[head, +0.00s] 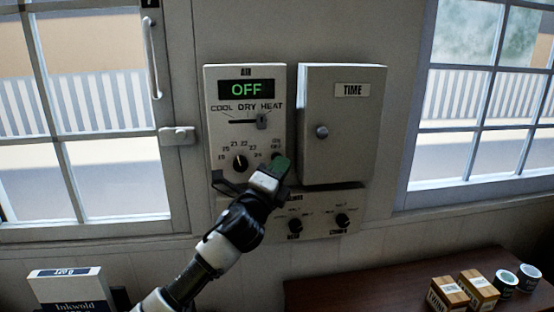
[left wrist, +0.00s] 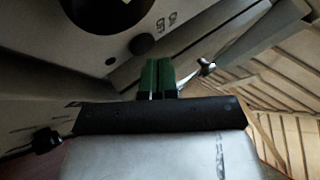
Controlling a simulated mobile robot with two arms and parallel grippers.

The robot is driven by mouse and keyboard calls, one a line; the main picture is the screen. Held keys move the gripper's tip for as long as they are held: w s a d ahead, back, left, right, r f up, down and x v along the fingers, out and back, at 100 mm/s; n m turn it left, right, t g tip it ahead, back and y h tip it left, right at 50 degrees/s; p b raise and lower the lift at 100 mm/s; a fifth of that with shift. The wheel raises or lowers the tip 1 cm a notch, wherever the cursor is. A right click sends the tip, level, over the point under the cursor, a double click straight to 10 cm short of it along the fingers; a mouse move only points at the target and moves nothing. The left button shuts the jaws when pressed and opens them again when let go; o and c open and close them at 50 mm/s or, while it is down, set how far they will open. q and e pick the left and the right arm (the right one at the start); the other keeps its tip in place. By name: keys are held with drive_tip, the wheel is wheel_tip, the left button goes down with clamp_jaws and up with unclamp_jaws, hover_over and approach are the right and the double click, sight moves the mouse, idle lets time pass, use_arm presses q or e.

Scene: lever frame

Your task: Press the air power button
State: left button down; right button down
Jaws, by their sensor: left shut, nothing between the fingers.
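The air panel (head: 222,143) hangs on the wall between the windows, with a green "OFF" on its display (head: 246,90). Its slider knob (head: 262,121) stands at the right, under "HEAT". A temperature dial (head: 240,163) is at its lower left. A small dark round button (head: 276,156) at its lower right is partly hidden by my gripper; it also shows in the left wrist view (left wrist: 140,44). My left gripper (head: 281,166) is shut and empty, its green fingertips (left wrist: 158,74) close below the button. I cannot tell whether they touch it. My right gripper is not in view.
A closed box marked "TIME" (head: 351,130) with a round knob stands close right of the air panel. A lower panel (head: 320,220) with dark knobs is below. Small boxes (head: 448,293) and cans (head: 504,283) stand on the brown table (head: 380,283) at lower right.

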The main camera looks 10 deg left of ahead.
use_arm(q)
drive_tip(key=shift+w, duration=0.1)
idle(0.3)
drive_tip(key=shift+w+a, duration=0.15)
drive_tip(key=shift+w, duration=0.15)
idle(0.5)
drive_tip(key=shift+s, duration=0.4)
drive_tip(key=shift+s+d, duration=0.1)
drive_tip(key=shift+d, duration=0.1)
drive_tip(key=s, duration=0.1)
drive_tip(key=s+d+p, duration=0.1)
drive_tip(key=s, duration=0.1)
drive_tip(key=s+d+p, duration=0.1)
drive_tip(key=s, duration=0.1)
drive_tip(key=shift+s+d, duration=0.1)
drive_tip(key=shift+s, duration=0.05)
